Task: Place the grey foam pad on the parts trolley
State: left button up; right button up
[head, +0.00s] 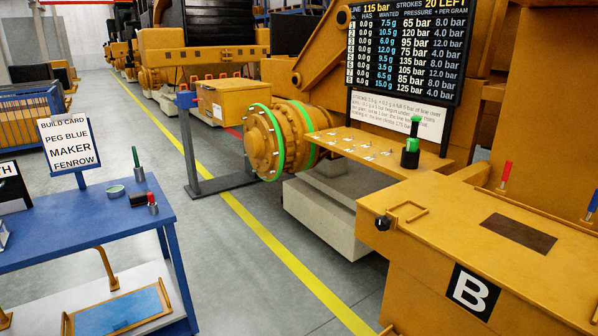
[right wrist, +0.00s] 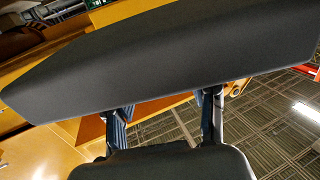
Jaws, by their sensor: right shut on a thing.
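The grey foam pad (right wrist: 180,62) is a dark grey slab that spans the upper part of the right wrist view. My right gripper (right wrist: 166,108) has its two fingers against the pad's lower edge in that view and is shut on it. The fingertips are partly hidden by the pad. Neither gripper nor the pad shows in the head view. A blue two-level table (head: 75,236), which looks like the parts trolley, stands at the left of the head view.
A build card sign (head: 68,146), a green ring (head: 115,190) and small markers stand on the blue table. A tray (head: 118,312) lies on its lower shelf. An orange cabinet marked B (head: 440,235) fills the right. Clear floor with a yellow line (head: 265,235) runs between.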

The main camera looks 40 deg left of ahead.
aim_at(70, 233)
jog(key=j+u, duration=0.15)
jog(key=u, duration=0.3)
jog(key=j+u, duration=0.15)
jog(key=u, duration=0.35)
jog(key=j+u, duration=0.15)
jog(key=u, duration=0.3)
jog(key=i+j+u, duration=0.45)
jog(key=i+j, duration=0.3)
jog(key=j, duration=0.15)
jog(key=i+j+u, duration=0.45)
jog(key=i+j, duration=0.15)
jog(key=i, duration=0.25)
jog(key=i+j, duration=0.25)
jog(key=i, duration=0.15)
